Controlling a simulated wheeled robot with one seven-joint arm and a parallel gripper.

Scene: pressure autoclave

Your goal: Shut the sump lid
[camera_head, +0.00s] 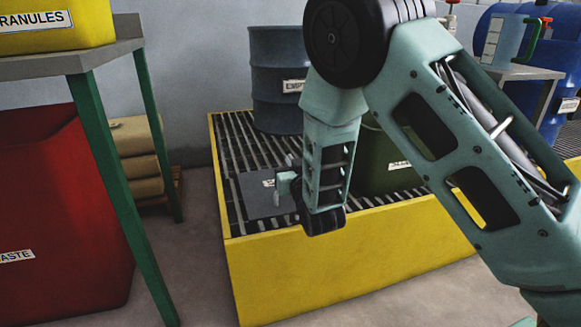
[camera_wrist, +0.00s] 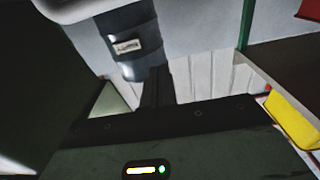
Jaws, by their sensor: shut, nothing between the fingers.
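The sump lid (camera_head: 262,198) appears to be a grey plate with a small pale label, on the grating of the yellow sump in the head view. It looks near flat with the grating, but I cannot tell whether it is fully seated. Its right edge is hidden behind my wrist. My gripper (camera_wrist: 157,88) shows in the wrist view as dark fingers held together, with nothing between them. In the head view my wrist is over the sump at the lid's right side; whether it touches the lid is unclear.
The yellow sump wall (camera_head: 340,260) borders the grating. A blue-grey drum (camera_head: 275,75) stands at the back, also in the wrist view (camera_wrist: 128,45). A green container (camera_head: 385,160) stands behind my arm. A green-legged table (camera_head: 95,60) and red bin (camera_head: 55,215) are left.

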